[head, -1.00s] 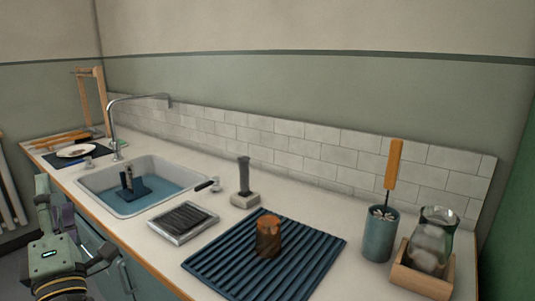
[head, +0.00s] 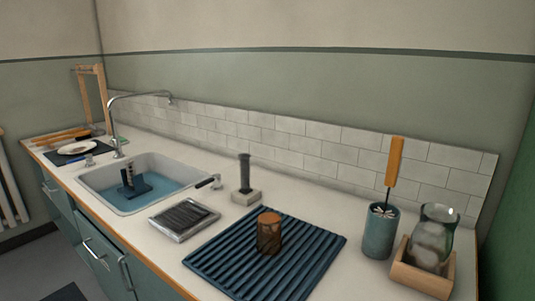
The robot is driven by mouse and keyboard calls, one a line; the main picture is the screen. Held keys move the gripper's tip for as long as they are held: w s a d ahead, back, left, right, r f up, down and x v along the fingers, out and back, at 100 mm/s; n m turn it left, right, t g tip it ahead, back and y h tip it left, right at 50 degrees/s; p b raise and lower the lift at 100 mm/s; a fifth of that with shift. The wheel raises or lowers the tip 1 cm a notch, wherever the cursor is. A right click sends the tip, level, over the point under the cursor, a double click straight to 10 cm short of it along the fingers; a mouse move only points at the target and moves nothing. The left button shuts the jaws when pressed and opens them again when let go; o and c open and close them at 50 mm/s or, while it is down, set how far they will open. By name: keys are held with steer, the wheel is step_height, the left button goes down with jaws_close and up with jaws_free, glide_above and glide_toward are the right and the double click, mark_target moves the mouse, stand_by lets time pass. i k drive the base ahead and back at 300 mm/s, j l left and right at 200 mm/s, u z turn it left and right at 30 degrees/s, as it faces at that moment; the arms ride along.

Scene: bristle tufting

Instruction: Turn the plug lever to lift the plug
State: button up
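A small lever with a black handle (head: 205,183) and a pale metal base sits on the counter at the sink's right rim; I take it to be the plug lever. The sink (head: 100,187) holds blue water. A dark upright piece on a flat dark base (head: 134,186) stands in the water. No plug can be made out in the sink. My gripper is not in view, so its state does not show.
A tray with a dark ribbed insert (head: 184,219) and a grey post on a block (head: 245,180) stand right of the sink. The tall faucet (head: 114,125) arches behind it. A blue ribbed mat (head: 215,262) holds a brown jar (head: 269,232).

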mark_target(216, 178)
steer(key=i+j+u, duration=0.3)
steer(key=i, duration=0.25)
steer(key=i+j, duration=0.15)
steer(key=i, duration=0.3)
